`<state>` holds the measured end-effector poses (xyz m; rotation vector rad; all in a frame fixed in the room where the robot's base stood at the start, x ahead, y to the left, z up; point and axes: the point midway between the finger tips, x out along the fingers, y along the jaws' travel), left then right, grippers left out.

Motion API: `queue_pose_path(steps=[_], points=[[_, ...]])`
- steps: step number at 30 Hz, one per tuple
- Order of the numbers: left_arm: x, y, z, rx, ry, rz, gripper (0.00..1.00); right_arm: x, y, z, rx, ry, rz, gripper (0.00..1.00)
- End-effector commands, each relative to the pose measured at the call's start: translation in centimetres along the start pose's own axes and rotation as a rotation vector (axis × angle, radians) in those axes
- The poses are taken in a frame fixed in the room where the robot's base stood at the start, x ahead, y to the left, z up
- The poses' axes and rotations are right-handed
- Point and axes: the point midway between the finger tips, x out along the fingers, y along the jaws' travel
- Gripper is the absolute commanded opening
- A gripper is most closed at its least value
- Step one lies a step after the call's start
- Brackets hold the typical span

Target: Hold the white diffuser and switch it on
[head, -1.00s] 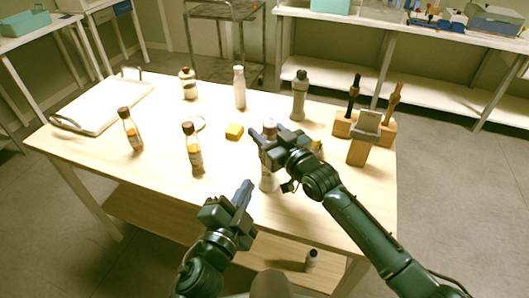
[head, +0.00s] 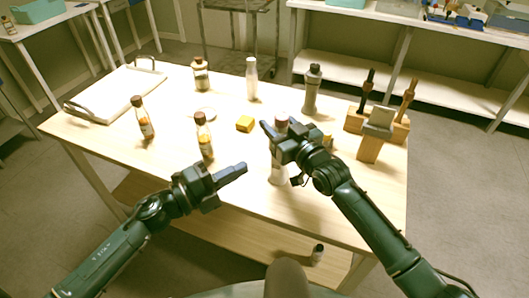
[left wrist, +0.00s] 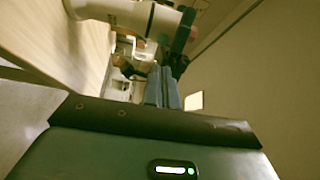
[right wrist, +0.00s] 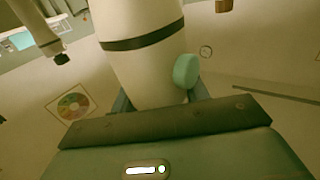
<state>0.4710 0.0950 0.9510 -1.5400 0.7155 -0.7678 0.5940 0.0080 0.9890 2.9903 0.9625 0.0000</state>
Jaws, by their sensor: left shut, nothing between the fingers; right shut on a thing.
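The white diffuser (head: 278,172) stands upright near the table's front edge, with a reddish-brown top. My right gripper (head: 270,133) is shut on its upper part. In the right wrist view the diffuser's white body (right wrist: 140,70) fills the middle, with a dark band and a round teal button (right wrist: 186,71) on its side. My left gripper (head: 243,168) is shut and empty, its fingers pointing at the diffuser from the left, apart from it.
A white bottle (head: 251,80) and grey bottle (head: 312,90) stand farther back. A wooden stand (head: 370,145) is at the right, a tray (head: 85,108) at the back left.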

Motion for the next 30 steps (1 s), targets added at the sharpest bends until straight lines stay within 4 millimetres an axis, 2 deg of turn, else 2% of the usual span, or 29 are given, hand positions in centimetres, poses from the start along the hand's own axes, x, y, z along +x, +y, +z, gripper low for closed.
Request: queue_pose_path(steps=[1, 6, 18, 23, 30], points=[[-0.6, -0.2, 0.8, 0.033, 0.036, 0.016, 0.00, 0.0, 0.0, 0.0, 0.000, 0.000, 0.000, 0.18], [-1.8, -0.5, 1.8, 0.087, 0.114, 0.041, 0.00, 0.0, 0.0, 0.0, 0.000, -0.001, 0.000, 0.18], [-1.9, -0.6, 1.9, 0.094, 0.128, 0.043, 0.00, 0.0, 0.0, 0.0, 0.000, -0.001, 0.000, 0.18], [-0.5, -0.6, 1.8, 0.094, 0.126, 0.042, 0.00, 0.0, 0.0, 0.0, 0.000, -0.001, 0.000, 0.18], [3.9, -0.4, 1.2, 0.093, 0.127, 0.040, 0.00, 0.0, 0.0, 0.0, 0.000, -0.001, 0.000, 0.18]])
